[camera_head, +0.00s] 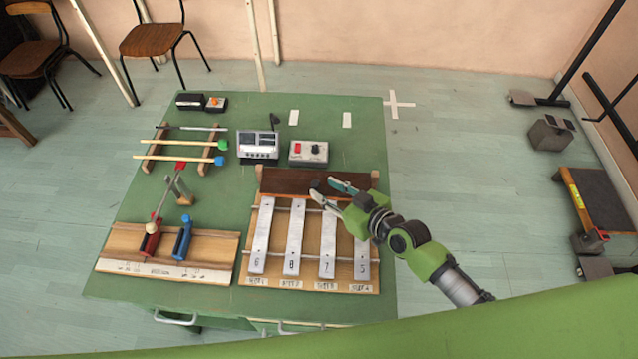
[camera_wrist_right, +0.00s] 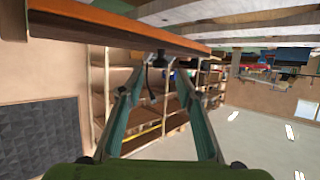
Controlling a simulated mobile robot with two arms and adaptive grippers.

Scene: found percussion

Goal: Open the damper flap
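The damper flap (camera_head: 285,181) is a long dark brown board along the back of the chime board, behind the metal bars, between two wooden end blocks. My right gripper (camera_head: 321,187) is over the flap's right half, its teal fingers spread apart. A small dark piece, perhaps a knob, shows near the fingertips. In the right wrist view the fingers (camera_wrist_right: 160,62) are apart with a small dark piece between their tips; contact cannot be told. An orange-edged board, likely the flap (camera_wrist_right: 110,30), spans the top there. My left gripper is not in view.
Several numbered metal bars (camera_head: 295,237) lie in front of the flap. A grey device (camera_head: 258,146) and a box with a red switch (camera_head: 309,153) stand behind it. A wooden base with red and blue clamps (camera_head: 168,252) is at left.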

